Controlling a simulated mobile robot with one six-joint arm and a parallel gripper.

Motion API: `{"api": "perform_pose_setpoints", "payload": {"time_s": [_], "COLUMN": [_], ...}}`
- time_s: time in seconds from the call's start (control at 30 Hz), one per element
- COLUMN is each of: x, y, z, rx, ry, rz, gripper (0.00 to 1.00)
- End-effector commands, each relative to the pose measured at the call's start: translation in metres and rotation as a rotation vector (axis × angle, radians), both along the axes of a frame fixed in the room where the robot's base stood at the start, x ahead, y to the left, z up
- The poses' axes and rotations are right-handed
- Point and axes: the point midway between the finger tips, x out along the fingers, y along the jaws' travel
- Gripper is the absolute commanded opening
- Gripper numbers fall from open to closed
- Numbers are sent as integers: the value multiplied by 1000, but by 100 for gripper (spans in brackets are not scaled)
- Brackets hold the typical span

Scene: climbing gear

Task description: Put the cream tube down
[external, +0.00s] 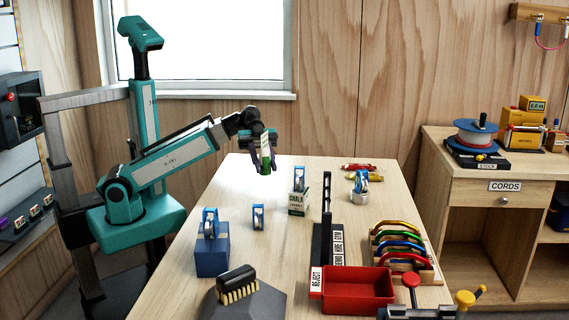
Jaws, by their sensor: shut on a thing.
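The cream tube (265,145) is a small white tube with a green end pointing down. My gripper (266,166) is shut on it and holds it roughly upright over the far left part of the wooden table (270,255). The tube's green end shows between the fingers. The fingers hide part of the tube. I cannot tell how high it is above the table top.
A chalk box (298,203) with a blue pulley stands right of my gripper. Blue pulleys (258,216) stand nearer. A red reject tray (357,289), black upright stand (326,235) and coloured carabiners (397,240) fill the right.

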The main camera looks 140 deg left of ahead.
Motion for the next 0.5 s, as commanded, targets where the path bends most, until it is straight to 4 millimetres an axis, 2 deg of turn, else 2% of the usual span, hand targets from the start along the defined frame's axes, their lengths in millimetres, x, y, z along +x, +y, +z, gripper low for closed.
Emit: {"api": "perform_pose_setpoints", "payload": {"time_s": [0.27,0.37,0.5], "x": [3,8,17], "y": [-4,-13,-31], "z": [6,19,50], "rx": [0,2,2], "ry": [0,-2,-3], "rz": [-10,-26,-60], "gripper": [7,7,7]}}
